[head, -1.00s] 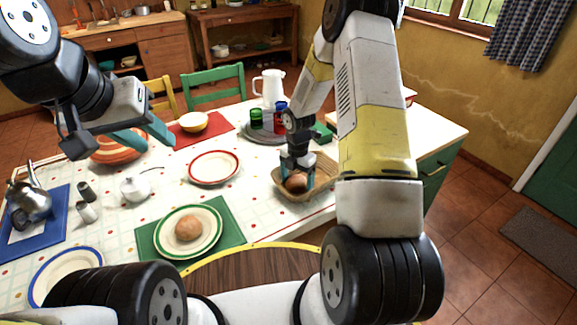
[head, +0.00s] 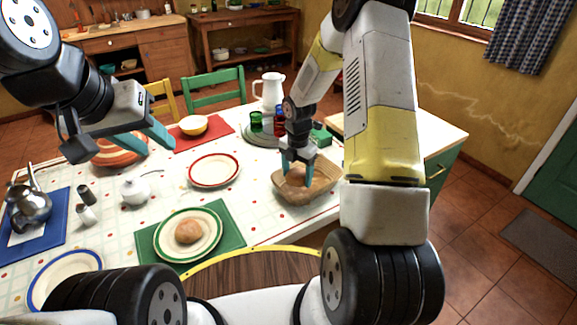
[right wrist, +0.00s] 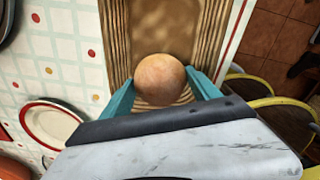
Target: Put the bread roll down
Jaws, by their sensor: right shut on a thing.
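A round brown bread roll (right wrist: 160,78) is between the teal fingers of my right gripper (right wrist: 163,88) in the right wrist view, with the ribbed inside of the wooden basket (right wrist: 116,40) behind it. In the head view my right gripper (head: 298,168) points down at the basket (head: 318,190), its fingertips over or inside it. Another roll (head: 188,231) lies on the green-rimmed plate (head: 165,240). My left gripper (head: 148,142) is empty, its fingers apart, above the table's far left.
A tray with green and red cups (head: 255,122) and a white jug (head: 270,90) stand behind the basket. A red-rimmed plate (head: 214,170) lies left of it. A teapot (head: 135,190), a kettle (head: 32,210) and a striped orange object (head: 115,152) are further left.

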